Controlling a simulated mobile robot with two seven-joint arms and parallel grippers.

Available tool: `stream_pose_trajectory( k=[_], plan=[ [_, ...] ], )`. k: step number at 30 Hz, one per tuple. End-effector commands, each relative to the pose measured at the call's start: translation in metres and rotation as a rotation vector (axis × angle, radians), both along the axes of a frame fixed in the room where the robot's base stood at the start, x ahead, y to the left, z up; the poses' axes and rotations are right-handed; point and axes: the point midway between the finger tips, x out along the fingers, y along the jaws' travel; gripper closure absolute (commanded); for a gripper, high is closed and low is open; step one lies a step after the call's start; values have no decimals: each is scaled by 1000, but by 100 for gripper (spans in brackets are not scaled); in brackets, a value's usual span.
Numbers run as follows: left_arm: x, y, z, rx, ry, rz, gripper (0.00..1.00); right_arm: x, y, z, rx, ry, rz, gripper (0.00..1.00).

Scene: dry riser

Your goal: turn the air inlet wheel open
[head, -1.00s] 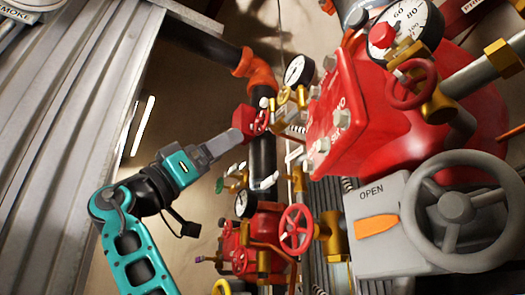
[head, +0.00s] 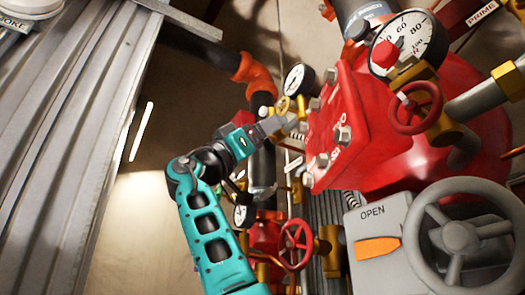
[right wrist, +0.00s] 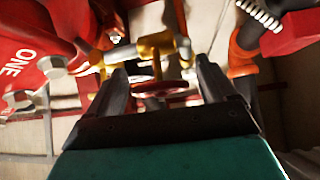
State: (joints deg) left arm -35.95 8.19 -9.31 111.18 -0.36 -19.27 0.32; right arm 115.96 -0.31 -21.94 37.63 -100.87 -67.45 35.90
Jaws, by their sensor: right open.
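A small red wheel (right wrist: 160,88) on a brass valve (right wrist: 155,46) shows nearly edge-on in the right wrist view. My right gripper (right wrist: 162,68) is open, with one finger on each side of the wheel and gaps visible. Whether the wheel is fully within the jaws' depth I cannot tell. In the head view my right gripper (head: 288,122) reaches up to the small brass valve beside the red bolted cover (head: 338,135), and it hides the small wheel there. My left gripper is not in view.
The red bolted cover stands close to the gripper. A round gauge (head: 297,79) is just above it. Another red wheel (head: 296,244) sits lower down. A large grey handwheel (head: 460,238) and an OPEN indicator box (head: 375,225) are at lower right. Corrugated metal (head: 60,150) fills the left.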

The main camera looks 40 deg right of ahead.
Motion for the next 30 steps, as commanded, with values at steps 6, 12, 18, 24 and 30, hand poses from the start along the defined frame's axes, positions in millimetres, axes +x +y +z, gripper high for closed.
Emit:
stream_pose_trajectory(
  k=[6, 12, 18, 24, 30],
  plan=[
    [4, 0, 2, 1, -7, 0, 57, 0, 0, 0, 0, 0, 0, 25],
    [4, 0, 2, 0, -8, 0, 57, 0, 0, 0, 0, 0, 0, 44],
    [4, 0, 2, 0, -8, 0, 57, 0, 1, 0, 0, 0, 0, 63],
    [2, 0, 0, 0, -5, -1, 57, 0, 1, -1, 0, 7, 0, 68],
    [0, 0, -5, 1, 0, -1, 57, 0, 1, -2, 5, 66, 1, 68]
  ],
)
